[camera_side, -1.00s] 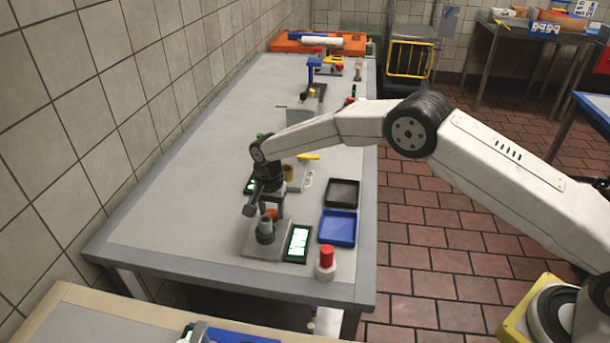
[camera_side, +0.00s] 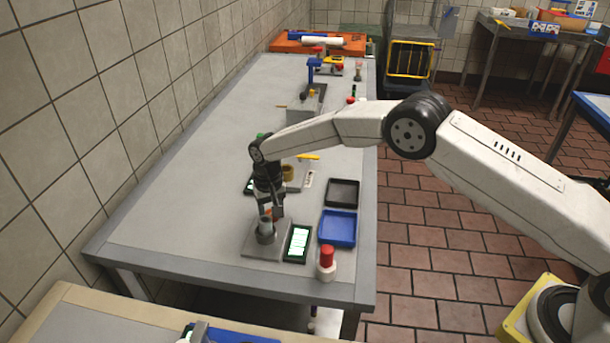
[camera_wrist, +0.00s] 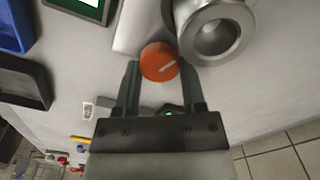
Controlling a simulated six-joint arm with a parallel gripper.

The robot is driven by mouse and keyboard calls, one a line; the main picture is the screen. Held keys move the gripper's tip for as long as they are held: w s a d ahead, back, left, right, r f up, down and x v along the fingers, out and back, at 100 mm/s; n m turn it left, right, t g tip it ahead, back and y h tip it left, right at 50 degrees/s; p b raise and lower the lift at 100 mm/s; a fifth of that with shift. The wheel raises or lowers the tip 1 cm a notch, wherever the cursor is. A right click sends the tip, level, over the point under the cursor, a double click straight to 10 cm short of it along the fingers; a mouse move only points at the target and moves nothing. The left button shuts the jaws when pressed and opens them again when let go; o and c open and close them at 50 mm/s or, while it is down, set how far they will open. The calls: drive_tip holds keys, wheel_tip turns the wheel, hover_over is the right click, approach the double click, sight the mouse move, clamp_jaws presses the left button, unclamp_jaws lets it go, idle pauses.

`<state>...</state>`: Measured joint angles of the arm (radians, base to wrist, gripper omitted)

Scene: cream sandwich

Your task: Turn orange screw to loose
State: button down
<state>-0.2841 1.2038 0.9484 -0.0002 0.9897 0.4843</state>
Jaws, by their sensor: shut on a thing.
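The orange screw (camera_wrist: 159,63) is a round knob with a pale line across its face, in the wrist view between my fingertips. It sits at the side of a grey metal cylinder (camera_wrist: 215,30). In the side view the cylinder (camera_side: 265,229) stands on a grey base plate (camera_side: 258,248), and only a sliver of orange shows beside my fingers. My gripper (camera_wrist: 160,68) is shut on the orange screw, one finger on each side. It also shows in the side view (camera_side: 271,212).
A second fixture stands behind my gripper. The table's left side is clear.

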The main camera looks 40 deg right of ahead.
drive_tip(key=shift+n, duration=2.4)
drive_tip(key=shift+c, duration=0.9)
unclamp_jaws()
drive_tip(key=shift+r, duration=0.1)
drive_tip(key=shift+r, duration=3.85)
